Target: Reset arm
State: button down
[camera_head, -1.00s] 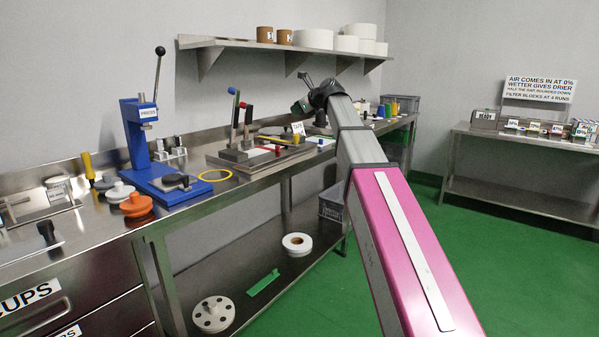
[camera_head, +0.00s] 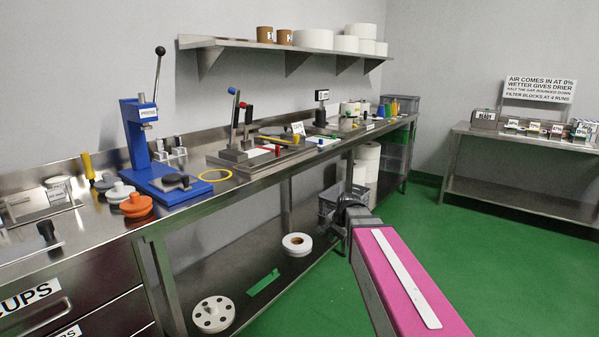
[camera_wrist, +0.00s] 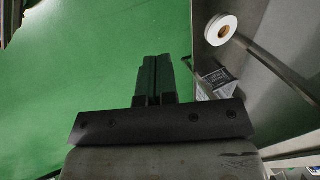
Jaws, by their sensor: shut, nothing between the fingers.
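My gripper shows in the wrist view (camera_wrist: 157,78), its two dark fingers together with nothing between them, above the green floor. In the head view my pink and grey arm reaches in from the lower right and ends beside the long bench's front edge, below its top. The fingers cannot be made out clearly there. The bench (camera_head: 290,168) carries a blue press (camera_head: 140,140) and a lever device (camera_head: 240,135), both well to the left of my arm.
The bench's lower shelf holds a white roll (camera_head: 297,243), a white disc with holes (camera_head: 213,314) and a grey crate (camera_head: 330,203), close to my wrist. The green floor (camera_head: 490,250) is clear on the right, up to a side table (camera_head: 520,138) at the back.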

jog(key=s+d+f+n+g+h, duration=0.1)
jog(key=s+d+f+n, duration=0.2)
jog(key=s+f, duration=0.3)
jog(key=s+d+f+n+g+h, duration=0.1)
jog(key=s+f+n, duration=0.4)
jog(key=s, duration=0.5)
jog(key=shift+d+f+g+h, duration=0.4)
jog(key=shift+d+f+g, duration=0.2)
jog(key=shift+d+f, duration=0.5)
